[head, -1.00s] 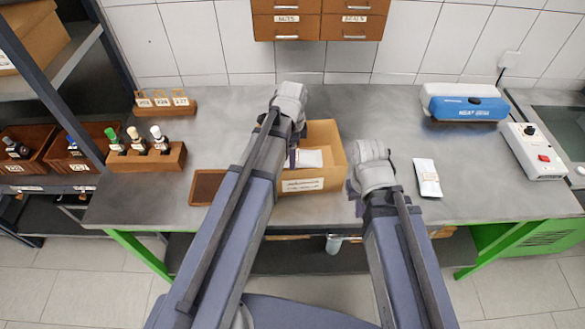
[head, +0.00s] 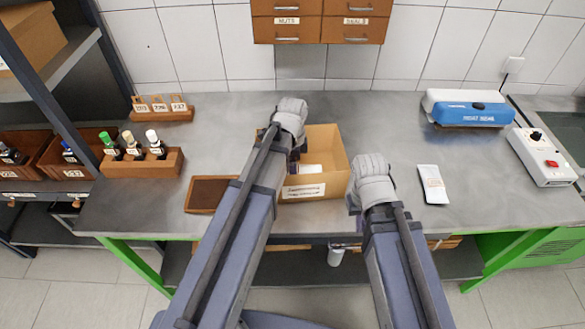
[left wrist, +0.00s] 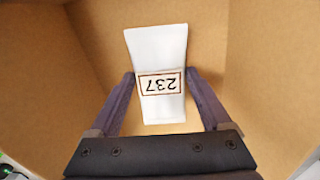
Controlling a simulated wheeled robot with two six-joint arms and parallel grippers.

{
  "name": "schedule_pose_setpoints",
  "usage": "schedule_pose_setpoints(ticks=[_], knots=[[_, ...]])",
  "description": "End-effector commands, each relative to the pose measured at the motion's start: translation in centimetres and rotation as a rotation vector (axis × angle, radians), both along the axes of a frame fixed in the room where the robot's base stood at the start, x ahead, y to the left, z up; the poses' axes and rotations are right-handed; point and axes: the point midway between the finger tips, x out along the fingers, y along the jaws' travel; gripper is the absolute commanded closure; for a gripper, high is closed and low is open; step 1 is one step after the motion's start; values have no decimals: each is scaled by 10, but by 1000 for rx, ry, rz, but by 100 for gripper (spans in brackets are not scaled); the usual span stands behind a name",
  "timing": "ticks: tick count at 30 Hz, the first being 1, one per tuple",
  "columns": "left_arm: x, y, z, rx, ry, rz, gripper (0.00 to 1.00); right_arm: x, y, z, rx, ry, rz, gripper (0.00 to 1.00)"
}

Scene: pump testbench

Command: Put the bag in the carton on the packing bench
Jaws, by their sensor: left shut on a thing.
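The open cardboard carton (head: 330,155) stands on the packing bench, a white label on its front. The white bag labelled 237 (left wrist: 160,85) is inside the carton walls, between the two fingers of my left gripper (left wrist: 160,84). In the head view only a white patch of the bag (head: 312,169) shows; the left arm hides most of the left gripper (head: 296,160). The wrist view shows cardboard all around the bag; whether it touches the floor I cannot tell. My right gripper (head: 353,205) is just right of the carton's front corner, its fingers mostly hidden.
Another white packet (head: 432,184) lies on the bench to the right. A brown tray (head: 204,194) lies left of the carton. A wooden rack with bottles (head: 142,165) stands farther left. A blue and white sealer (head: 468,110) stands at the back right.

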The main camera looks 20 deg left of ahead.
Motion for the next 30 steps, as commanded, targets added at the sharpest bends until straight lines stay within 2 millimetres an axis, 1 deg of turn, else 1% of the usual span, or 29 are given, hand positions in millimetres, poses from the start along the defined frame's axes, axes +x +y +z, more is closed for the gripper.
schedule_pose_setpoints(ticks=[1,5,6,13,17,23,30], knots=[[0,0,-1,0,0,0,16,0,0,-1,0,0,0,100],[0,0,-1,0,0,0,1,0,0,-1,0,0,0,100],[0,0,-1,0,0,0,0,0,0,-1,0,0,0,100],[0,0,0,0,0,0,0,0,0,0,0,0,0,100],[0,0,3,0,0,0,0,0,0,3,0,0,0,100],[0,0,19,0,0,0,0,0,0,19,0,0,0,100],[0,0,52,0,0,0,0,0,0,52,0,0,0,100]])
